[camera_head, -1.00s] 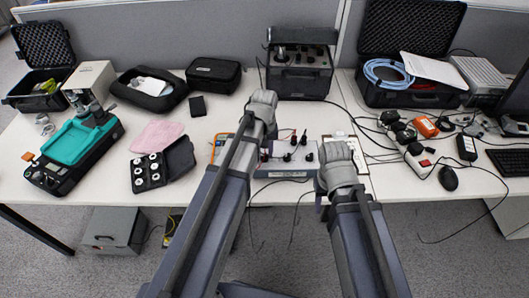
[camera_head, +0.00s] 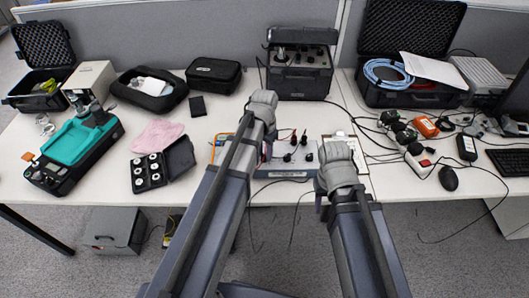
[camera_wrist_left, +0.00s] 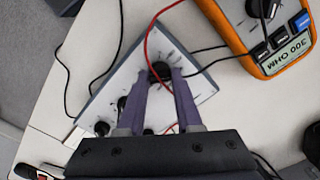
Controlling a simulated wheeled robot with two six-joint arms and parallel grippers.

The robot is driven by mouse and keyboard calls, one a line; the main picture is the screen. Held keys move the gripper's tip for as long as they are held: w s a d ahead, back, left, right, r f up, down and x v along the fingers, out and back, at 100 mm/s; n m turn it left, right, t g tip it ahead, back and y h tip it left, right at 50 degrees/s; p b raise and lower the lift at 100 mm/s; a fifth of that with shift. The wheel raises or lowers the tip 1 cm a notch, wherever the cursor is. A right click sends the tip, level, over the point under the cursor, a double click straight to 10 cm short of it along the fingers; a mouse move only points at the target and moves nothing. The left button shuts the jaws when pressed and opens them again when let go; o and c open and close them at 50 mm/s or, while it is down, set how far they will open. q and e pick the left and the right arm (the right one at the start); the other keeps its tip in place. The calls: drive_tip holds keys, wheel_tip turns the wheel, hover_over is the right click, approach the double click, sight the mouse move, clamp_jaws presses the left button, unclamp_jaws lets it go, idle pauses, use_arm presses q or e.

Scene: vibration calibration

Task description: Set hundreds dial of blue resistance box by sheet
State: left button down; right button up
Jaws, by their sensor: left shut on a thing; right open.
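The resistance box (camera_head: 300,165), with a pale top and blue edges, sits near the table's front edge in the head view. My arms partly cover it. In the left wrist view the box (camera_wrist_left: 120,75) lies tilted, with several black knobs. My left gripper (camera_wrist_left: 161,76) is shut on one black dial knob (camera_wrist_left: 160,70), a purple finger on each side; its digits are too small to read. My right gripper (camera_head: 321,187) is at the box's right end, mostly hidden by its own wrist, open. A white sheet (camera_head: 358,152) shows partly behind the right wrist.
An orange multimeter (camera_wrist_left: 255,45) lies beside the box, with a "300 OHM" label upside down. Red and black leads (camera_wrist_left: 147,45) run over the box. A black case with round weights (camera_head: 150,172) and a pink cloth (camera_head: 157,133) lie to the left.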

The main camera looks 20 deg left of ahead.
sight(264, 155)
use_arm(q)
drive_tip(key=shift+m, duration=0.4)
drive_tip(key=c, duration=0.6)
unclamp_jaws()
drive_tip(key=shift+r, duration=0.1)
wheel_tip(264, 155, up, 8)
drive_tip(key=p, duration=0.8)
drive_tip(key=shift+f, duration=0.2)
